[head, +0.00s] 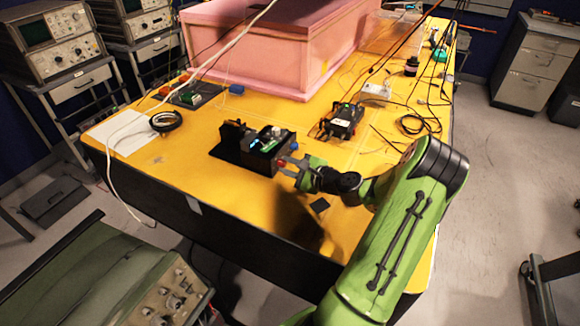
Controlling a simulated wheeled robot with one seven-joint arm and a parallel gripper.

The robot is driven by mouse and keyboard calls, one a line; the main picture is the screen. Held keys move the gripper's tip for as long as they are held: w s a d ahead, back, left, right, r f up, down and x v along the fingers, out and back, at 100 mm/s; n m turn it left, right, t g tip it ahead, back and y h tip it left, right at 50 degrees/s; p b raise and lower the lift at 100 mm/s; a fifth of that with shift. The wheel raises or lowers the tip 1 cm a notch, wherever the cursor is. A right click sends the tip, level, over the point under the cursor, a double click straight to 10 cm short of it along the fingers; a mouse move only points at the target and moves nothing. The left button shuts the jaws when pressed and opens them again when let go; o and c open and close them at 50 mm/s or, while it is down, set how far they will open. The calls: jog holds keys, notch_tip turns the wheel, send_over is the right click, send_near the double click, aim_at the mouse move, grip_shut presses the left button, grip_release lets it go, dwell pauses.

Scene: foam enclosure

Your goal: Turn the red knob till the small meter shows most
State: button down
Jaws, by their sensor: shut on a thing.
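The red knob (282,163) is small and sits at the front right of a black device (262,158) on the yellow table. My gripper (285,166) reaches in from the right and is shut on the red knob, its fingers hiding part of it. A small lit blue display (256,141) shows on the device and may be the small meter. Its reading is too small to make out. A blue part (294,146) sits beside the knob on the device.
A pink foam box (270,45) stands at the back of the yellow table (240,205). Another black device (342,120) with a green light lies right of centre. Loose cables (420,123) lie at the right, a black coil (166,121) and white paper (122,132) at the left.

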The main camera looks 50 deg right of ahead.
jog(key=c, duration=0.9)
grip_release()
jog(key=p+v, duration=0.2)
jog(key=v, duration=1.3)
jog(key=shift+s+r, duration=0.15)
jog(key=shift+s, duration=0.25)
